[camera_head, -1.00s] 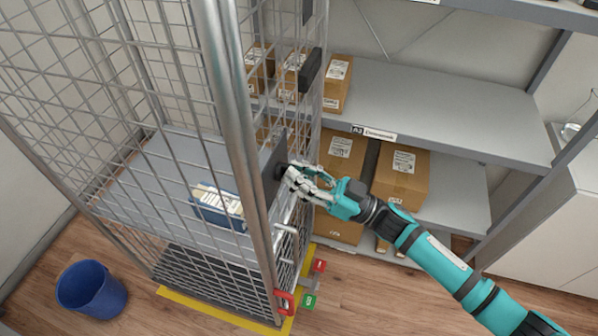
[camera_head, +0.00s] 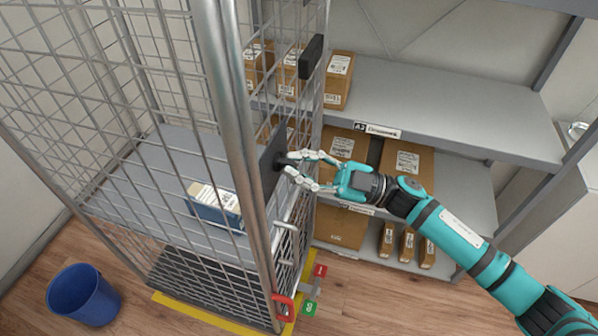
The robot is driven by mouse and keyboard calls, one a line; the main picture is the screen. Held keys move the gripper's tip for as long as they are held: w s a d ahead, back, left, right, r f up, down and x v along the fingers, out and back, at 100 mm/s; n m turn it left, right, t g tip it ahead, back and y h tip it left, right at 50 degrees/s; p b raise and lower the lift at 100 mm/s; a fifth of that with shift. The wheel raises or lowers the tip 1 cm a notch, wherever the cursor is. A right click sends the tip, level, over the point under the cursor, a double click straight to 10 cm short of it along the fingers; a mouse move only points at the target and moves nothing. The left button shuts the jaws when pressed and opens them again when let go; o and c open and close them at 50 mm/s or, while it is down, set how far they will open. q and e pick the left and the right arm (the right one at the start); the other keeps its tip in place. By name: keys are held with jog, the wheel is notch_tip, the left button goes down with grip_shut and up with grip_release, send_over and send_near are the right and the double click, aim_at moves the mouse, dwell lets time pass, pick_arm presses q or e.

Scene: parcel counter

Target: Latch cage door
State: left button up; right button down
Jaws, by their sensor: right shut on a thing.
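The wire roll cage (camera_head: 236,120) stands at the left. Its door (camera_head: 312,100) is on the side facing the shelves, seen nearly edge-on, and I cannot tell whether it is fully closed. A dark latch plate with a black knob (camera_head: 281,162) sits partway up that side. My right gripper (camera_head: 287,167), on a teal arm from the lower right, has its fingertips at the knob and is shut on it. The fingers partly hide the knob. A red handle (camera_head: 283,307) shows low on the cage. My left gripper is not in view.
A blue and white parcel (camera_head: 215,207) lies on the cage's shelf. Grey shelving (camera_head: 450,105) with brown boxes stands behind. A blue bin (camera_head: 85,295) is on the floor at left. Red and green pedals (camera_head: 314,288) stick out at the cage's base. Yellow tape (camera_head: 205,312) marks the floor.

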jog(key=n+g+h+b, duration=0.1)
jog(key=n+b, duration=0.1)
jog(key=n, duration=0.2)
jog(key=n+g+h+b, duration=0.1)
jog(key=n+b, duration=0.1)
jog(key=n, duration=0.2)
jog(key=n+g+h+b, duration=0.1)
jog(key=n, duration=0.4)
jog(key=shift+s+f+h+b, duration=0.1)
jog(key=shift+f+h+b, duration=0.15)
jog(key=shift+h+b, duration=0.15)
jog(key=c, duration=1.4)
grip_release()
jog(key=shift+d, duration=0.1)
jog(key=d, duration=0.8)
jog(key=w+d, duration=0.1)
jog(key=d, duration=0.2)
jog(key=shift+d, duration=0.4)
